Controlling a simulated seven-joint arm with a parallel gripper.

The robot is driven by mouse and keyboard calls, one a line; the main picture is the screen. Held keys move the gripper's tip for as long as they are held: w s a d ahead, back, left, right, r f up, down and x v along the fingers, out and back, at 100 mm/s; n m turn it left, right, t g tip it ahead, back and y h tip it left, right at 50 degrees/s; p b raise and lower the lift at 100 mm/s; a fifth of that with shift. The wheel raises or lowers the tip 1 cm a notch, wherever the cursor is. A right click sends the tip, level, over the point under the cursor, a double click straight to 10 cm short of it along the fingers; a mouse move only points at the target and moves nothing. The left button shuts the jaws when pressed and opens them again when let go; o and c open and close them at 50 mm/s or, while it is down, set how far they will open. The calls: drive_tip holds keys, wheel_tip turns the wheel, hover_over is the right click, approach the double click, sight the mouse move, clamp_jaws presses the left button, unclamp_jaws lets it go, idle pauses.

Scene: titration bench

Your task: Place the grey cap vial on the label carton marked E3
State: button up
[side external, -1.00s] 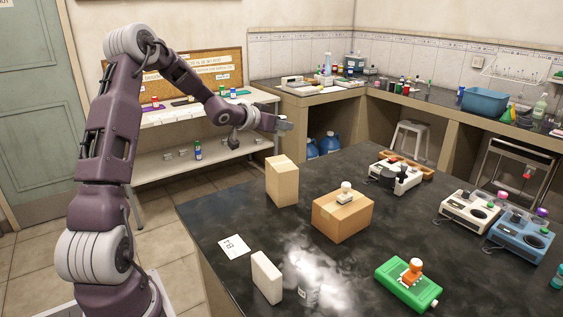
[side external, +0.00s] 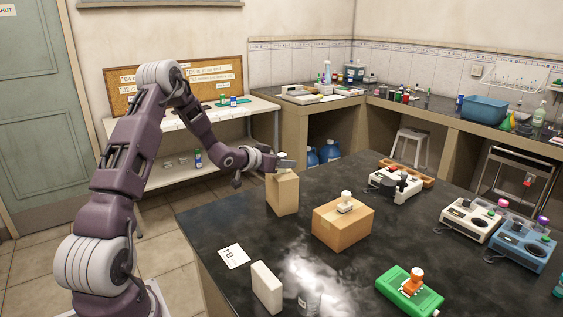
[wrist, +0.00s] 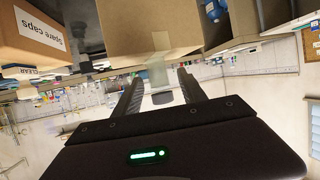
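The vial (wrist: 159,65) is small and clear with a grey cap (wrist: 162,98). The wrist view is upside down, so the cap shows lowest. It appears to stand upright on the tall brown carton (wrist: 150,22); in the side view its cap (side external: 282,155) shows above that carton (side external: 283,194). No E3 mark is readable on the faces in view. My gripper (wrist: 161,72) is level, with its fingers either side of the vial and a gap visible on both sides. In the side view my gripper (side external: 287,164) is just above the carton top and partly hides the vial.
A squat carton (side external: 343,228) with a stamp on it stands right of the tall one. A carton marked "Spare caps" (wrist: 35,35) shows in the wrist view. A white block (side external: 266,287), a B4 card (side external: 233,256) and a green device (side external: 409,292) lie nearer. Instruments stand farther right.

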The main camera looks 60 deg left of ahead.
drive_tip(key=shift+r, duration=0.1)
drive_tip(key=shift+s+r, duration=0.2)
drive_tip(key=shift+s, duration=0.15)
drive_tip(key=v, duration=1.1)
drive_tip(key=s+d+r+g, duration=0.1)
drive_tip(key=s+d+r, duration=0.2)
drive_tip(key=d, duration=0.2)
drive_tip(key=s+d+r+m+g+y, duration=0.1)
drive_tip(key=s+d+r+g, duration=0.15)
drive_tip(key=d, duration=0.35)
drive_tip(key=s+d+r+g, duration=0.1)
drive_tip(key=s+d+r, duration=0.2)
drive_tip(key=d+r, duration=0.15)
drive_tip(key=s+d+f+m+g+h, duration=0.1)
drive_tip(key=s+d+g+h, duration=0.2)
drive_tip(key=s+d, duration=1.2)
drive_tip(key=s+h, duration=0.1)
drive_tip(key=s, duration=0.2)
drive_tip(key=shift+f+m, duration=0.4)
